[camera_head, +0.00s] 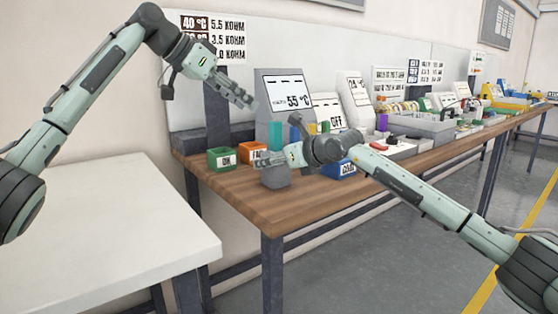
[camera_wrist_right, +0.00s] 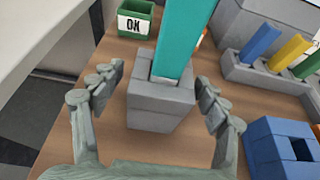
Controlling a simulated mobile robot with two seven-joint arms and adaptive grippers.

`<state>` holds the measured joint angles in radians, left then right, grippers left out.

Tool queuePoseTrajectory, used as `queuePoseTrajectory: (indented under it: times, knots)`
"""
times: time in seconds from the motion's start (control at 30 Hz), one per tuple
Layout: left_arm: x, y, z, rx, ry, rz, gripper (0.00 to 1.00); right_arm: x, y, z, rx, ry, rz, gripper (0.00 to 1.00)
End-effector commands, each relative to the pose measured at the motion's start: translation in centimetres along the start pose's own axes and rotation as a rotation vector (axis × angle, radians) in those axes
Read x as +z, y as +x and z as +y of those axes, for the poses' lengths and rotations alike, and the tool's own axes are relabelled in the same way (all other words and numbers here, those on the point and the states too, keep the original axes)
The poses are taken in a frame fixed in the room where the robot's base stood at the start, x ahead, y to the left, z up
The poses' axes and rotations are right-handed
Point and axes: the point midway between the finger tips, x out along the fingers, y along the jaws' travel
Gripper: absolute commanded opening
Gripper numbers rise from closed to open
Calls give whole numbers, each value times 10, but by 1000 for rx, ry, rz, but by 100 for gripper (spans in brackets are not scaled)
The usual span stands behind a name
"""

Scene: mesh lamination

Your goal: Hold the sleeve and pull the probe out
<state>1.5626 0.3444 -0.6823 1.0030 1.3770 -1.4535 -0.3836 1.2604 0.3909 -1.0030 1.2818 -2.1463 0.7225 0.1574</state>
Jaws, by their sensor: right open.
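A grey block (camera_wrist_right: 158,105), which looks like the sleeve, sits on the wooden table; it also shows in the head view (camera_head: 276,178). A teal bar (camera_wrist_right: 174,40), which looks like the probe, stands upright in its top and runs out of the wrist view. The bar also shows in the head view (camera_head: 275,136). My right gripper (camera_wrist_right: 155,100) is open, with its fingers on either side of the block and gaps showing. My left gripper (camera_head: 242,96) is raised in the air, above and left of the bar; its finger opening is unclear.
A green OK bin (camera_head: 222,158) and an orange bin (camera_head: 252,152) stand left of the block. A blue block (camera_wrist_right: 278,148) and a grey rack (camera_wrist_right: 262,78) with coloured bars are to the right. A display reading 55 °C (camera_head: 290,92) stands behind. A white table (camera_head: 100,230) is at left.

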Motion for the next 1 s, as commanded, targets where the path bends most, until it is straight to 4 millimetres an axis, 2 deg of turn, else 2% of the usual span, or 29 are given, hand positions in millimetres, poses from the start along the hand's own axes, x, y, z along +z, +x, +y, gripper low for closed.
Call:
queuePoseTrajectory:
  times: [0.13,0.6,0.63,1.0]
  knots:
    - [0,0,0,0,0,0,34,0,0,0,0,0,0,72]
    - [0,0,0,0,0,0,34,0,0,0,0,1,1,14]
    - [0,0,0,0,0,0,34,0,0,0,0,1,1,46]
    - [0,0,0,0,0,0,34,-1,0,0,0,1,1,0]
